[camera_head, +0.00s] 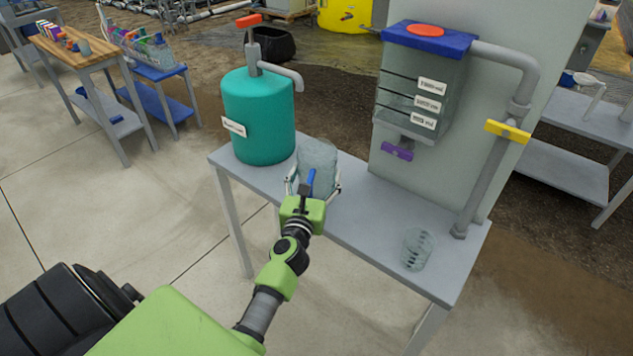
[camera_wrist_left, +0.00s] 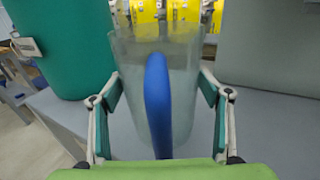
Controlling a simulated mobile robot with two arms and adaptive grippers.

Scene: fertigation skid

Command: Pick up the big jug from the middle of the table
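The big jug (camera_head: 318,163) is clear with a blue handle (camera_head: 310,182) and stands upright on the grey table (camera_head: 375,215), right of the teal tank. My left gripper (camera_head: 313,188) is at the jug with its fingers spread wide, one on each side of the jug's body. In the left wrist view the jug (camera_wrist_left: 185,95) fills the space between the fingers, and its blue handle (camera_wrist_left: 157,105) points toward the palm. The fingers look open; whether the pads touch the jug is hard to tell. My right gripper is out of view.
The teal tank (camera_head: 258,120) with a pump spout stands close left of the jug. A wall-mounted clear tank (camera_head: 420,90) and grey pipe (camera_head: 490,170) are to the right. A smaller clear beaker (camera_head: 417,249) stands near the table's right end. Tabletop between jug and beaker is clear.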

